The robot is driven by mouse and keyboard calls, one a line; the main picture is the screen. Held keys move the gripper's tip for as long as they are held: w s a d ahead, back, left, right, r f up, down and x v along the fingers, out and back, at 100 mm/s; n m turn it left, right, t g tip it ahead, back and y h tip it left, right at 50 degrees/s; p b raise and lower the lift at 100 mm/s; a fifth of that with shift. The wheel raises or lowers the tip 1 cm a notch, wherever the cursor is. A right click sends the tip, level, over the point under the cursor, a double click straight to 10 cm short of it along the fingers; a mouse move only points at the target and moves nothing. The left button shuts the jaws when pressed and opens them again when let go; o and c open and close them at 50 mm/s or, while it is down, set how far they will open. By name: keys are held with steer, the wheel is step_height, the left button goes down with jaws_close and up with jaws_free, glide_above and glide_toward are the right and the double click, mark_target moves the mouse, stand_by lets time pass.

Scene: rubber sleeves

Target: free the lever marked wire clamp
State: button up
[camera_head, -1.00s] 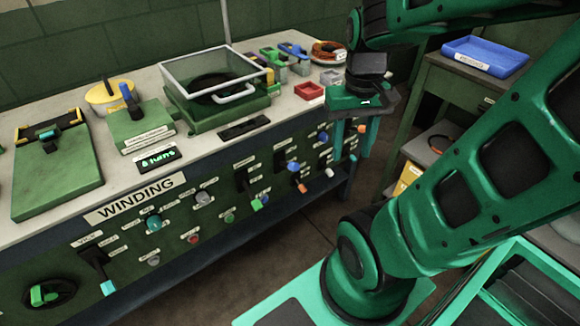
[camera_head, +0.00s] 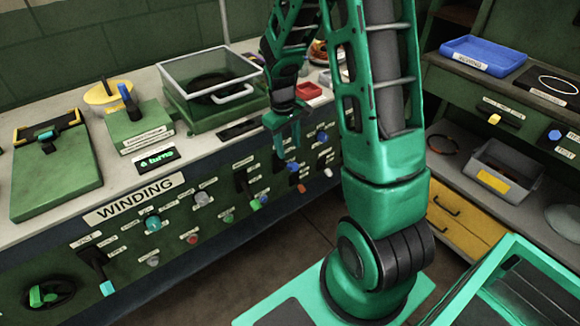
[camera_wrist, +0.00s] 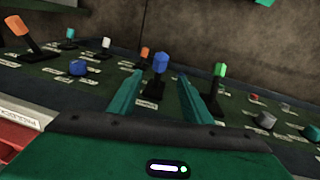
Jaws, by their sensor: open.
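The winding bench's front panel (camera_head: 215,215) carries several levers and knobs with small labels. The labels are too small to read, so I cannot tell which lever is marked wire clamp. My gripper (camera_head: 288,150) hangs in front of the right part of this panel, fingers open and empty. In the wrist view my gripper (camera_wrist: 165,95) has its two teal fingers apart, with a blue-capped lever (camera_wrist: 160,65) showing between and beyond them. A green-capped lever (camera_wrist: 220,72) stands just right of the right finger. An orange-capped lever (camera_wrist: 145,54) is behind the blue one. Contact is not visible.
Other panel parts stand close by, including a blue knob (camera_wrist: 78,68) and a grey knob (camera_wrist: 265,121). A clear-lidded box (camera_head: 212,85) and a red tray (camera_head: 308,91) sit on the bench top. Shelves with a blue tray (camera_head: 484,54) stand at right. My arm hides part of the bench.

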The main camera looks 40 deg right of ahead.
mark_target(290, 163)
steer(key=f, duration=0.3)
steer(key=d+f, duration=0.1)
steer(key=f, duration=0.6)
steer(key=shift+d+f, duration=0.15)
steer(key=shift+f, duration=0.15)
steer(key=shift+w, duration=0.1)
jaws_close()
